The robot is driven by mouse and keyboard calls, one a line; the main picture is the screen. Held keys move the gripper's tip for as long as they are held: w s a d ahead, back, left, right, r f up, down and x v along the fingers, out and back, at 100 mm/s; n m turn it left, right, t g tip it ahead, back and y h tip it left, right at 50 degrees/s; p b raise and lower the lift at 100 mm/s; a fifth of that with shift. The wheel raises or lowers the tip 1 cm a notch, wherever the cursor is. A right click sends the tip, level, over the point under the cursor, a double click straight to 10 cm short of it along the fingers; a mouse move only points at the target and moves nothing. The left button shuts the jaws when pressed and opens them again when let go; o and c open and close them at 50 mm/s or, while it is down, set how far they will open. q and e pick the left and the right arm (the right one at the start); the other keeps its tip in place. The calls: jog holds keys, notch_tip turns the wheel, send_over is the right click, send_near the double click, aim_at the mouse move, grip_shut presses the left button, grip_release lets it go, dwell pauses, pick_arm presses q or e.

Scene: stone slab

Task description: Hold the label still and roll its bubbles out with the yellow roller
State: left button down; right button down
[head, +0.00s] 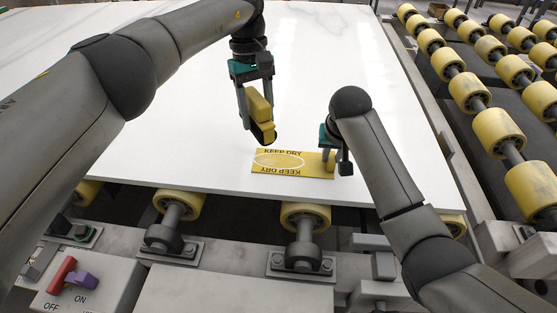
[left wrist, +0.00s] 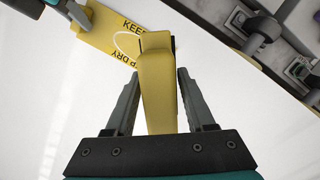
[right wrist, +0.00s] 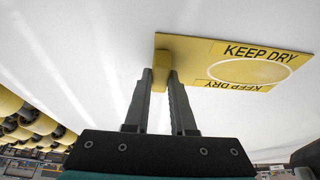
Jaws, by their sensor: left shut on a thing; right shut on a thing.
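The yellow label (head: 280,171) lies flat on the white stone slab (head: 180,130) near its front edge. It reads KEEP DRY twice, with a pale oval outline between. My left gripper (head: 257,108) is shut on the yellow roller (head: 262,130); its dark end hangs over the label's far edge, and I cannot tell if it touches. The left wrist view shows the roller (left wrist: 158,85) between the fingers, hiding part of the label. My right gripper (head: 335,160) is shut on a small yellow block (right wrist: 163,60) at the label's right end, low over the slab.
Yellow conveyor rollers (head: 472,92) run along the right side. More show under the slab's front edge. A switch box with a red lever (head: 61,275), marked ON and OFF, is at the lower left. The slab behind the label is clear.

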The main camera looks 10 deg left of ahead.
pick_arm(q)
jog(key=shift+f, duration=3.55)
jog(key=shift+d, duration=0.1)
jog(key=shift+s+d+f, duration=0.1)
jog(key=shift+d+f, duration=0.05)
jog(key=shift+d, duration=1)
jog(key=shift+d+f, duration=0.1)
jog(key=shift+d, duration=1)
jog(key=shift+f, duration=0.1)
jog(key=shift+f, duration=0.1)
